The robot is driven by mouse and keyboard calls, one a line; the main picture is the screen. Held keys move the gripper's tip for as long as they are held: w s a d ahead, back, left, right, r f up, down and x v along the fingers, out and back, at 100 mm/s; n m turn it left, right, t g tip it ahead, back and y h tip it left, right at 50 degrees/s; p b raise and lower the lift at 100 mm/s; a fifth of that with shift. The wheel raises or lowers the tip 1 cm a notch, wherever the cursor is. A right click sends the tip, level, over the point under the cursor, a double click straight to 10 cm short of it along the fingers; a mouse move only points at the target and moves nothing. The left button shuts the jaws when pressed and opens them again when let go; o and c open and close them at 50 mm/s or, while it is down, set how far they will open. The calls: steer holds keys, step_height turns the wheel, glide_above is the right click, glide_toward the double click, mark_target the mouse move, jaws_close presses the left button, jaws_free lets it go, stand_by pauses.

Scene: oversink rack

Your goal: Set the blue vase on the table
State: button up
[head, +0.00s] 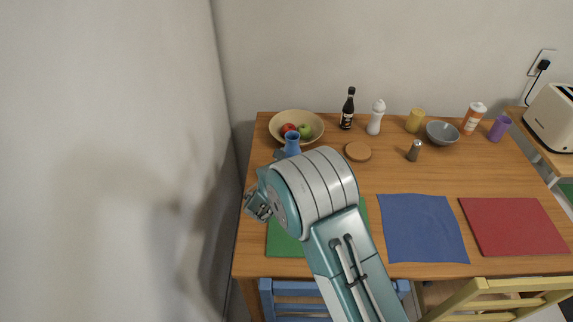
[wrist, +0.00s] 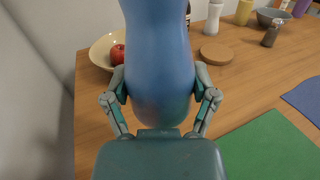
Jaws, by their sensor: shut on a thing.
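The blue vase (wrist: 158,60) fills the middle of the wrist view, upright between the fingers. My gripper (wrist: 160,95) is shut on it, one finger on each side. In the head view the top of the vase (head: 292,142) shows just beyond my arm, in front of the fruit bowl; its lower part is hidden. The wooden table (head: 375,180) lies below and around it. I cannot tell whether the base of the vase touches the table.
A fruit bowl (head: 318,129), a dark bottle (head: 348,110), a white bottle (head: 376,118), a cork disc (head: 358,151) and a shaker (head: 414,150) stand toward the back. Green (wrist: 268,145), blue (head: 422,228) and red (head: 513,226) mats lie in front. A wall is close on the left.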

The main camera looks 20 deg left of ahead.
steer(key=w+a+f, duration=0.1)
steer(key=f, duration=0.1)
steer(key=w+a+f, duration=0.1)
steer(key=w+f, duration=0.1)
steer(key=w+a+f, duration=0.1)
steer(key=w+f, duration=0.1)
steer(key=shift+w+a+f, duration=0.15)
steer(key=shift+f, duration=0.05)
step_height(320, 180, down, 3)
steer(key=shift+w+f, duration=0.1)
steer(key=shift+f, duration=0.05)
steer(key=o, duration=1.2)
steer(key=shift+c, duration=0.2)
steer(key=shift+a, duration=0.1)
steer(key=s, duration=0.8)
steer(key=s+a, duration=0.1)
steer(key=s, duration=0.3)
steer(key=shift+d, duration=0.1)
